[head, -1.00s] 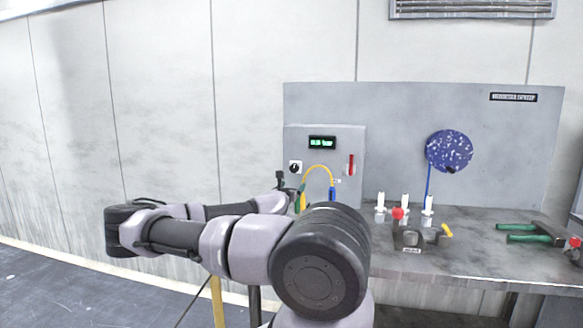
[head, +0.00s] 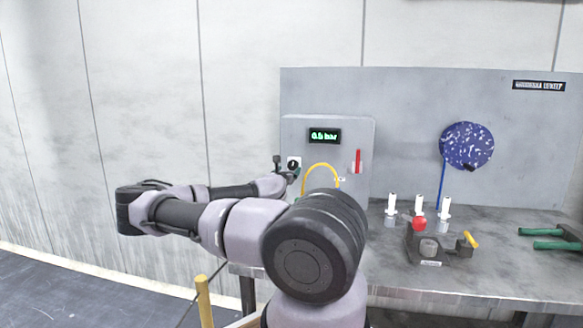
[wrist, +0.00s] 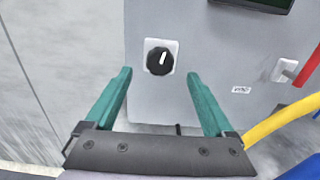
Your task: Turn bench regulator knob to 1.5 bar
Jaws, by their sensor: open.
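The regulator knob (wrist: 159,60) is a black dial with a white pointer mark on a white plate, on the grey panel box (wrist: 200,110). Its pointer stands nearly upright, tilted slightly right. The knob also shows small in the head view (head: 294,163). The green display (head: 324,136) above it reads about 0.5 bar, though the digits are blurred. My gripper (wrist: 158,82) is open, its two green fingers spread either side of the knob in the picture. The fingers look short of the knob, with nothing between them. In the head view my gripper (head: 286,171) is beside the knob, partly hidden.
A yellow hose (head: 321,166) arcs beside the knob; in the wrist view it runs close right of the gripper, near a blue hose (wrist: 303,136). A red lever (head: 358,160) is to the right. White-topped fittings (head: 391,207) and a clamp fixture (head: 440,252) stand on the bench (head: 500,270).

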